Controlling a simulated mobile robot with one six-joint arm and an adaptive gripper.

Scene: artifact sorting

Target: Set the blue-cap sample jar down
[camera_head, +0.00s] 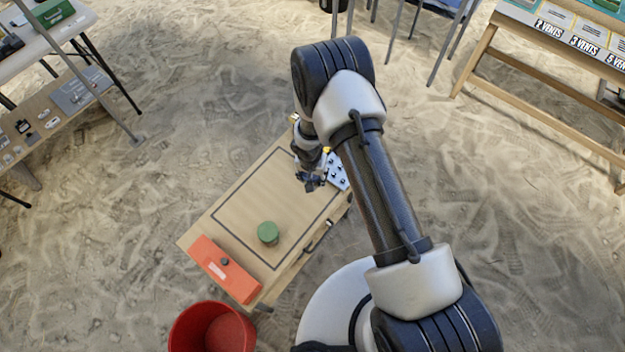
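My gripper (311,184) hangs over the far right part of a low wooden table (225,215), beside a pale tray. It is small and dark in this view, and I cannot tell whether its fingers are open or shut, or whether anything is between them. I cannot make out a blue cap anywhere; the blue-cap jar may be hidden by my gripper or arm. A jar with a green cap (267,232) stands upright on the table's near part, inside a dark outlined rectangle, apart from my gripper.
A pale tray with dark spots (338,172) lies at the table's right edge, partly behind my arm. An orange-red box (223,268) lies at the near left end. A red bucket (211,330) stands on the sand. The outlined area's middle is clear.

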